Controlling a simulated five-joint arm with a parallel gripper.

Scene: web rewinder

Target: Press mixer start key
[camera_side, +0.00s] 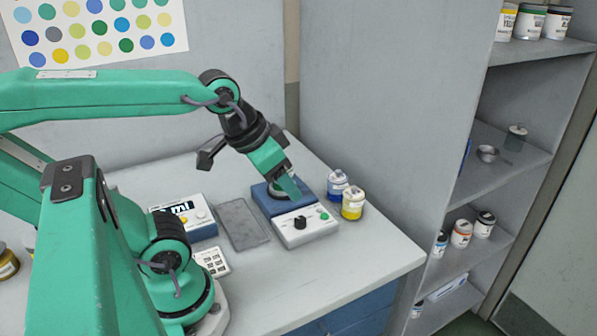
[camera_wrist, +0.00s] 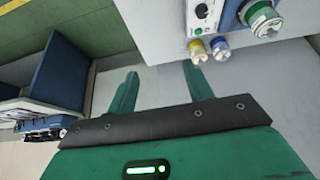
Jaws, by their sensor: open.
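The mixer (camera_side: 304,228) is a blue block with a white front panel on the bench. Its panel carries a black knob (camera_side: 300,222) and a small round green key (camera_side: 323,215) on the right. In the wrist view, the green key (camera_wrist: 198,32) and the black knob (camera_wrist: 201,10) are near the top. My gripper (camera_side: 291,187) is in front of the mixer's blue part in the side view and hides some of it. In the wrist view, its fingers (camera_wrist: 162,80) are apart and empty, with the key beyond them. It does not visibly touch the key.
A blue jar (camera_side: 338,184) and a yellow jar (camera_side: 352,204) stand right of the mixer. A grey tray (camera_side: 243,223) and a white-and-blue device (camera_side: 196,220) are left. A shelf unit (camera_side: 505,157) stands at the right. The front right bench corner is clear.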

